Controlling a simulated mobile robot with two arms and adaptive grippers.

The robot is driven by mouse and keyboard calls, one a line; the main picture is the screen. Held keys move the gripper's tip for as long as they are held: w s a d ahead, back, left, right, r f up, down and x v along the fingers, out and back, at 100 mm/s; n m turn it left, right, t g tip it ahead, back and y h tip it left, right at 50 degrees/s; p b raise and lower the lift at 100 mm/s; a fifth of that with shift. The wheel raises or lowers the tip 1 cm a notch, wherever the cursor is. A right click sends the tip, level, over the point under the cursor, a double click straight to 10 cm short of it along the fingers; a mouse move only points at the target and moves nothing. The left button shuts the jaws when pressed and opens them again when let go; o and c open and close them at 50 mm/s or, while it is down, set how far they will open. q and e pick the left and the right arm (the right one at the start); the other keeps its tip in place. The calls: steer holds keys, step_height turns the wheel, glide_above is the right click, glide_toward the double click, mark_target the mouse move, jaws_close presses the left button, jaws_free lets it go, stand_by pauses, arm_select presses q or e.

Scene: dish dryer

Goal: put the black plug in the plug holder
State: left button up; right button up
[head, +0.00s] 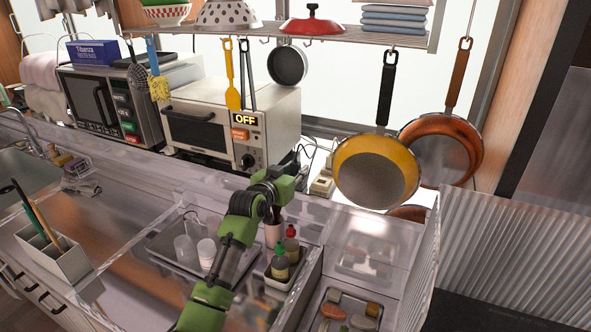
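My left gripper (300,167), at the end of the green arm, is beside the right end of the toaster oven, near a dark cable (313,148). It is small, dark and partly hidden by its own wrist, so I cannot tell whether it is open or holds anything. A pale block (321,184), which may be the plug holder, sits just right of the gripper on the back counter. I cannot make out the black plug. My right gripper is not in view.
The toaster oven (230,125) with an "OFF" label stands left of the gripper. A yellow pan (376,172) hangs close on the right. Sauce bottles (280,263) and a metal tray (161,243) lie below beside my arm. Clear panels border the counter.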

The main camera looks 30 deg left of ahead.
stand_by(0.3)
arm_select(q)
steer(key=shift+r, duration=0.25)
steer(key=shift+s+f, duration=0.1)
steer(key=shift+s, duration=0.2)
steer(key=s, duration=0.3)
steer(key=s+r+b, duration=0.1)
steer(key=s, duration=0.3)
steer(key=s+r+b, duration=0.1)
steer(key=s, duration=0.3)
steer(key=shift+d+r, duration=0.2)
steer(key=shift+d, duration=0.15)
steer(key=shift+s, duration=0.15)
